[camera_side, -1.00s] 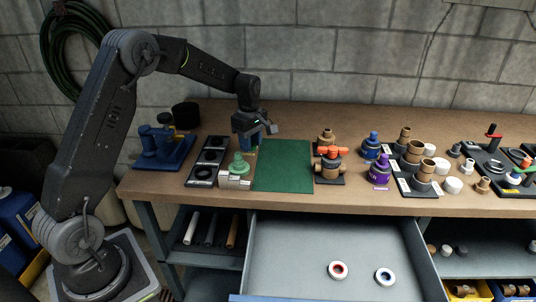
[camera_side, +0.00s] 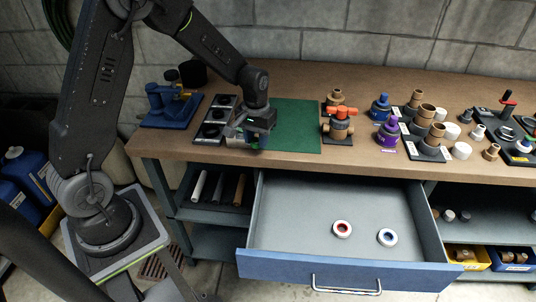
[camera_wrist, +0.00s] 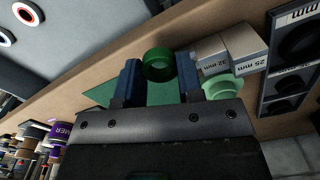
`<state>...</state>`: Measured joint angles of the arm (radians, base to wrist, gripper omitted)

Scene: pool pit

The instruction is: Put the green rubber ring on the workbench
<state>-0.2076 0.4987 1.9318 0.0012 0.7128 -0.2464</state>
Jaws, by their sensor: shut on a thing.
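The green rubber ring (camera_wrist: 158,75) is held between the two blue fingertips of my gripper (camera_wrist: 158,85) in the wrist view. The brown workbench top (camera_wrist: 105,69) lies beneath it, near the front edge. I cannot tell whether the ring touches the bench. In the side view my gripper (camera_side: 247,142) is low over the front of the workbench (camera_side: 300,79), at the left edge of the green mat (camera_side: 297,128). The ring is hidden there by the gripper.
Size-marked grey blocks (camera_wrist: 240,47) and a pale green fitting (camera_wrist: 222,87) stand close beside the right finger. A black tray (camera_side: 213,119) is left of the gripper. Valves (camera_side: 340,125) stand right of the mat. The open drawer (camera_side: 345,268) holds two tape rolls.

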